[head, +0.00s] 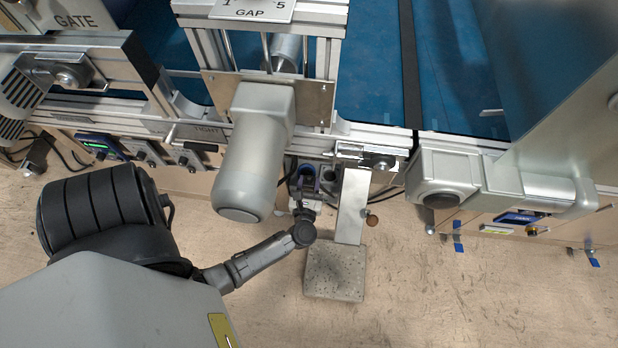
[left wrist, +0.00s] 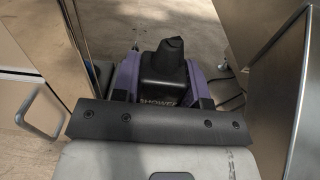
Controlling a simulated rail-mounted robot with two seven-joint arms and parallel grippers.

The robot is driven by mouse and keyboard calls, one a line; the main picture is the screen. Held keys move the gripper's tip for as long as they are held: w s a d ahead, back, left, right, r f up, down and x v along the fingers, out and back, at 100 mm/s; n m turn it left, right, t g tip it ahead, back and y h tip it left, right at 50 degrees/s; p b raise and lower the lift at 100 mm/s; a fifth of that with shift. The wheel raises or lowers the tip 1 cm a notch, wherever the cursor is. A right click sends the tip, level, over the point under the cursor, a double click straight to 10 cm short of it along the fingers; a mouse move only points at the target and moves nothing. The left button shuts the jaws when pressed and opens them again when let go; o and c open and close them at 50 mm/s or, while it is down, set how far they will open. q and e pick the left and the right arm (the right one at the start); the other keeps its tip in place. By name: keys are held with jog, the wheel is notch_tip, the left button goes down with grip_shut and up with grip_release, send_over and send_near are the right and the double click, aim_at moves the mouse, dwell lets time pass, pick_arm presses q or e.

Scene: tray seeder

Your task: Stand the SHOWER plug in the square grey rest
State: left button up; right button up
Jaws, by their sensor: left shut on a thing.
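The SHOWER plug (left wrist: 165,75) is black, with its name on the side facing the left wrist camera. It sits between the purple fingers of my left gripper (left wrist: 162,80), which is shut on it. In the head view my left gripper (head: 306,184) is low at the machine's front, just right of the big grey motor housing. The plug cannot be told apart there. I cannot make out the square grey rest for certain in either view. My right gripper is in neither view.
A pale metal plate (head: 352,205) on a speckled square block (head: 335,272) stands close right of my left gripper. The grey motor housing (head: 252,150) is close on its left. In the left wrist view, metal panels (left wrist: 280,80) flank the gripper. Open floor (head: 450,290) lies at the lower right.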

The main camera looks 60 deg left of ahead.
pick_arm(q)
jog(key=shift+w+a+f+b, duration=0.25)
jog(key=shift+a+f+b, duration=0.1)
jog(key=shift+f+b, duration=0.35)
jog(key=shift+w+a+f+b, duration=0.2)
jog(key=shift+a+f+b, duration=0.2)
jog(key=shift+f+b, duration=0.3)
jog(key=shift+w+a+f+b, duration=0.25)
jog(key=shift+a+f+b, duration=0.1)
jog(key=shift+f+b, duration=0.3)
jog(key=shift+f, duration=0.15)
